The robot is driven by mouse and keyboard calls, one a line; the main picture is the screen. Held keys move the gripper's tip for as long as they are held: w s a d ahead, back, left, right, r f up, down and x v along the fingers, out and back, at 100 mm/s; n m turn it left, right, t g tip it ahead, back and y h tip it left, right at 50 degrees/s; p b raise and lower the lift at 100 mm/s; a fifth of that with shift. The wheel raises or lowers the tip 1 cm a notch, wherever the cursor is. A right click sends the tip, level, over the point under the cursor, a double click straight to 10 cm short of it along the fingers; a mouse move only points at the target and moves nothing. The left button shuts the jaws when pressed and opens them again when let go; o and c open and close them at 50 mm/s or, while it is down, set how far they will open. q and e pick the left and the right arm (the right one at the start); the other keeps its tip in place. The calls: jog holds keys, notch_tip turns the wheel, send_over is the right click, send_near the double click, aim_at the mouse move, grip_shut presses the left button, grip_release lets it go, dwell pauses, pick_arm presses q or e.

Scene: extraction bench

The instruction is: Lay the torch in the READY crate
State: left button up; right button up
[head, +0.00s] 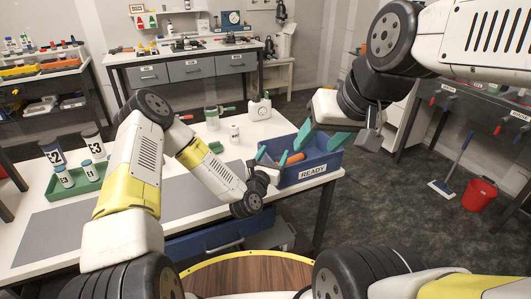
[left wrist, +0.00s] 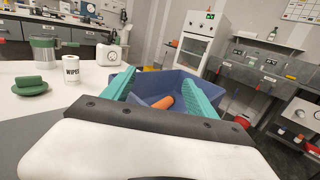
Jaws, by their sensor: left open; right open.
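The blue READY crate (head: 324,164) stands at the right end of the white table, its label facing front. An orange piece (head: 293,158), which looks like the torch, lies inside it; its lower part is hidden by the crate wall. In the left wrist view the orange piece (left wrist: 163,103) shows between the spread teal fingers of my left gripper (left wrist: 162,88), apart from both. My left gripper (head: 265,160) is open at the crate's left side. My right gripper (head: 322,137) is open and empty above the crate's back part.
A green tray (head: 78,188) holds several bottles at the left. A red bucket (head: 479,194) stands on the floor at right.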

pick_arm(q)
jog(key=v, duration=0.5)
jog(key=s+a+r+m+g+y, duration=0.2)
jog(key=a+r+m+g, duration=0.35)
jog(key=m, duration=0.55)
jog(key=s+a+r+m+g+y, duration=0.1)
jog(key=a+r+m+g+y, duration=0.1)
jog(key=a+r+m, duration=0.65)
jog(key=s+a+r+m+g, duration=0.1)
jog(key=s+r+m, duration=0.3)
jog(key=s, duration=0.4)
jog(key=s+a+r+m+g+y, duration=0.1)
jog(key=s+a+r+m, duration=0.3)
jog(key=s, duration=0.4)
jog(key=s+a+r+m+g, duration=0.1)
jog(key=s+a+r+m, duration=0.1)
jog(key=s, duration=0.6)
jog(key=shift+s+a+r+m+y, duration=0.3)
jog(key=shift+s+r+m, duration=0.1)
jog(key=shift+r+m, duration=0.6)
jog(key=shift+f, duration=0.1)
